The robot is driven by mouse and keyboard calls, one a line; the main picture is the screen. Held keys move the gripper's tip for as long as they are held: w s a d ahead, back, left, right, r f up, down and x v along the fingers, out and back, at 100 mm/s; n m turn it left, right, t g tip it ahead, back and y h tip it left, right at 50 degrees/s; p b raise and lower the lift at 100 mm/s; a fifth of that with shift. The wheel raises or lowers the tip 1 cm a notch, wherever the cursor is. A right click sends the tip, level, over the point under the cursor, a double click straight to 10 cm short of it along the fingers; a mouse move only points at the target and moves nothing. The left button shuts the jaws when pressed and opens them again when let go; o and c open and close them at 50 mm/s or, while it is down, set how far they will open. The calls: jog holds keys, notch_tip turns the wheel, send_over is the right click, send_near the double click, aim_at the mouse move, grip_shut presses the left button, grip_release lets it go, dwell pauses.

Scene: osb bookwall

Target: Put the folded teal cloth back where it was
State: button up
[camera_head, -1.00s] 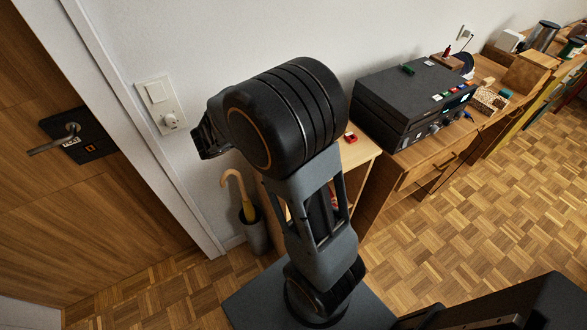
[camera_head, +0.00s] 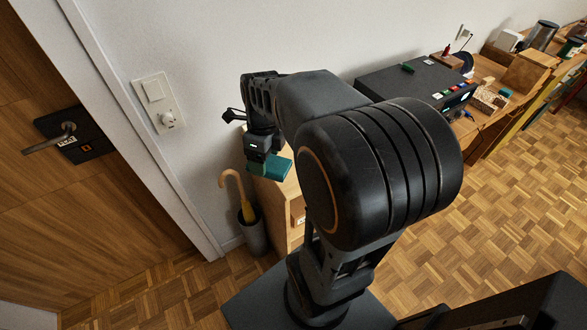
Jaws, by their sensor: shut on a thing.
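The folded teal cloth (camera_head: 270,169) is a small flat dark-teal block at the end of my arm. My gripper (camera_head: 262,158) is shut on it, pointing down, with the cloth just below the fingers. The cloth is over or close above the left end of the small wooden cabinet (camera_head: 291,200) beside the wall. I cannot tell whether it touches the cabinet top. My arm hides most of that top and the fingertips are hard to make out.
An umbrella stand (camera_head: 253,234) with a hooked cane (camera_head: 233,183) stands left of the cabinet. The door (camera_head: 110,220) is at the left. A black box device (camera_head: 415,85) sits on the long desk behind my arm. The parquet at the right is clear.

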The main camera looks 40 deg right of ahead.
jog(key=a+m, duration=0.1)
jog(key=a+r+m, duration=0.1)
jog(key=w+m, duration=0.1)
jog(key=shift+a+r+h, duration=0.3)
jog(key=shift+a+h, duration=0.1)
jog(key=shift+d+t, duration=0.15)
jog(key=shift+t, duration=0.15)
jog(key=d+f, duration=0.2)
jog(key=d, duration=0.2)
jog(key=w+d+f, duration=0.1)
jog(key=d+f, duration=0.2)
jog(key=d, duration=0.1)
jog(key=w+d+f, duration=0.1)
jog(key=d+f, duration=0.2)
jog(key=d, duration=0.1)
jog(key=shift+w+f, duration=0.2)
jog(key=shift+d+f, duration=0.3)
jog(key=shift+f, duration=0.05)
jog(key=shift+w+d+f, duration=0.1)
jog(key=shift+d+f, duration=0.05)
jog(key=shift+f, duration=0.8)
jog(key=shift+d+f, duration=0.1)
jog(key=shift+f, duration=0.8)
jog(key=o, duration=0.8)
jog(key=shift+o, duration=0.2)
jog(key=shift+r, duration=0.1)
